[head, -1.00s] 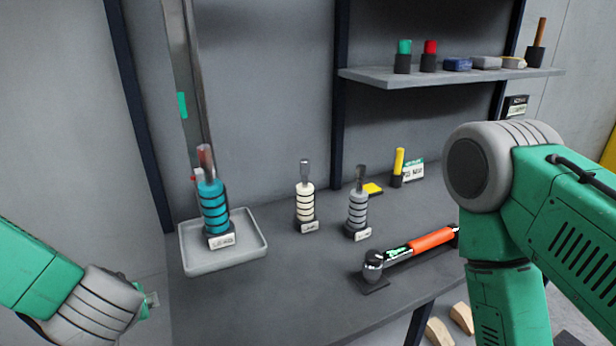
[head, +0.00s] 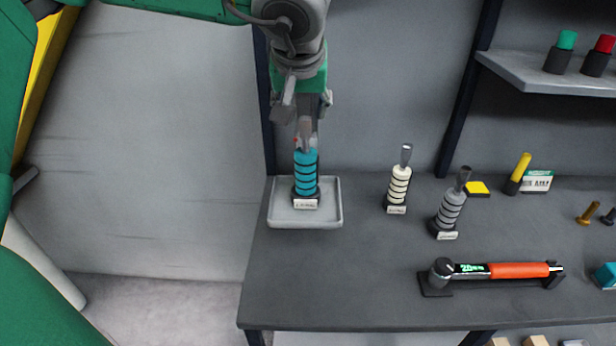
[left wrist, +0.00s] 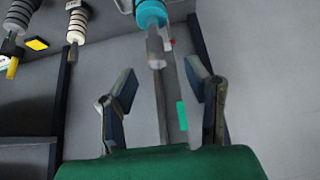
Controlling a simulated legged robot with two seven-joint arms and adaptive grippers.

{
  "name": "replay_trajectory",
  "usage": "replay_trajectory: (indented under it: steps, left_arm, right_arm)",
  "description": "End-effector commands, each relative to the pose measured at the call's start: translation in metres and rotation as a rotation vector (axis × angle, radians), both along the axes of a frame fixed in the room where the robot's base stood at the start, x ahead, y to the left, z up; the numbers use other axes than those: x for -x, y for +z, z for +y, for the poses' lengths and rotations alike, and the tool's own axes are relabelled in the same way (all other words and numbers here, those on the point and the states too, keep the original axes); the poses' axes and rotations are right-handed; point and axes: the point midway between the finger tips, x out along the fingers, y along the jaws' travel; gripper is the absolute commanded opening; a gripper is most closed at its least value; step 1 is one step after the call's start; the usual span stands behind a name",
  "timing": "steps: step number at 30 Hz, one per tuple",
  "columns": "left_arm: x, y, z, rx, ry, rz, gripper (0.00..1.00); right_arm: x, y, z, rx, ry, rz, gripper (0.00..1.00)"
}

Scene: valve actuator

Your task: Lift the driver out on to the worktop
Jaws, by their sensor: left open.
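The driver (head: 306,172), a teal ringed body with a greyish upper shaft and a label at its foot, stands upright in a shallow grey tray (head: 290,222) on the worktop (head: 350,275). It shows at the top of the left wrist view (left wrist: 151,12), with its shaft pointing towards my gripper. My left gripper (head: 304,108) is open and empty, just above the driver. In the left wrist view its two fingers (left wrist: 165,85) are spread, with the shaft end lying between and beyond them. The gripper partly hides the shaft top in the head view. My right gripper is not in view.
A cream ringed tool (head: 398,185) and a grey ringed tool (head: 450,208) stand right of the tray. An orange-handled wrench (head: 515,270) lies near the front. A shelf (head: 530,75) hangs at the back right. The worktop in front of the tray is clear.

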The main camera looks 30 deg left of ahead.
Motion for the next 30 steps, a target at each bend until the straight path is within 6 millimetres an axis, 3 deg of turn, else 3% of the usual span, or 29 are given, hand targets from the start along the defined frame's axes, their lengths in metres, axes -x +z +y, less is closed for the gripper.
replay_trajectory:
  steps: [15, 23, 24, 27, 30]
  left_arm:
    - [-0.031, -0.045, 0.017, 0.002, 0.001, 0.002, 0.43]
    - [-0.032, -0.047, 0.018, 0.001, 0.0, -0.003, 0.43]
    - [-0.032, -0.047, 0.017, 0.0, 0.0, -0.002, 0.4]
    - [-0.032, -0.047, 0.016, -0.001, 0.0, -0.002, 0.04]
    - [-0.033, -0.047, 0.016, -0.001, 0.0, -0.002, 0.0]
  right_arm:
    - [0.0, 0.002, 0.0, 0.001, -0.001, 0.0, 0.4]
    - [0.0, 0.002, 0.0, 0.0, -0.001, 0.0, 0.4]
    - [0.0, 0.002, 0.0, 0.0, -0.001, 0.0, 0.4]
    - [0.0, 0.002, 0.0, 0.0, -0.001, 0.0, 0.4]
    - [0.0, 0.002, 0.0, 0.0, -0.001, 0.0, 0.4]
